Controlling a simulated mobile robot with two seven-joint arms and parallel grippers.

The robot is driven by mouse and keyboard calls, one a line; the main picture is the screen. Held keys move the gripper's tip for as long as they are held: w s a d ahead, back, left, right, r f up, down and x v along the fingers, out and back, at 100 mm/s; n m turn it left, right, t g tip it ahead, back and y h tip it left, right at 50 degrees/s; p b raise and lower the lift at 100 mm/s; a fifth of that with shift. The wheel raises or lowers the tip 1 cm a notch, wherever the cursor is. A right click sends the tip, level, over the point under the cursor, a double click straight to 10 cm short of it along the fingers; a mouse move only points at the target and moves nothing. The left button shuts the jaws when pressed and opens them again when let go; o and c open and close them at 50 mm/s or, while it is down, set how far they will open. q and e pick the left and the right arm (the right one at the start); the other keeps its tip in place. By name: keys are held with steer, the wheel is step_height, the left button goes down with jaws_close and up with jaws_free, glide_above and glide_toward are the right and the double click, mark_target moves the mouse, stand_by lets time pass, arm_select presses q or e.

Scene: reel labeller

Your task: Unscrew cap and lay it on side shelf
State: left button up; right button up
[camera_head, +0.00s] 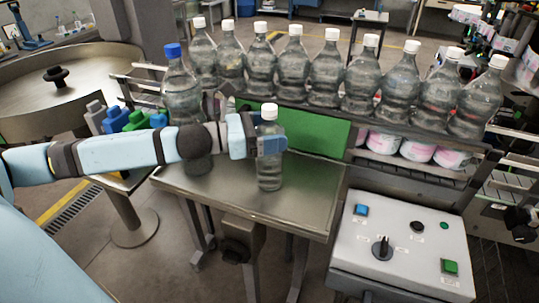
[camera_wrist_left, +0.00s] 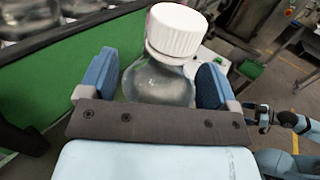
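A clear bottle (camera_head: 269,165) with a white cap (camera_head: 269,111) stands upright on the metal table (camera_head: 215,200). The cap sits on its neck and shows large in the left wrist view (camera_wrist_left: 178,32). My left gripper (camera_head: 262,147) is around the bottle's upper body below the cap. In the left wrist view its blue fingers (camera_wrist_left: 157,84) lie against both sides of the bottle (camera_wrist_left: 158,82). My right gripper is out of the head view; what looks like it shows small at the right of the left wrist view (camera_wrist_left: 260,115), its fingers too small to judge.
Several white-capped bottles (camera_head: 325,70) stand in a row on the rack behind, with one blue-capped bottle (camera_head: 181,90) at its left. A green panel (camera_head: 310,132) stands behind the table. A grey control box (camera_head: 400,235) is at the right. The table's front is clear.

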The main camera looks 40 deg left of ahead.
arm_select(q)
steer(key=c, duration=1.4)
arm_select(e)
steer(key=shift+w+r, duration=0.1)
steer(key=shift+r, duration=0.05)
arm_select(q)
steer(key=shift+r, duration=0.2)
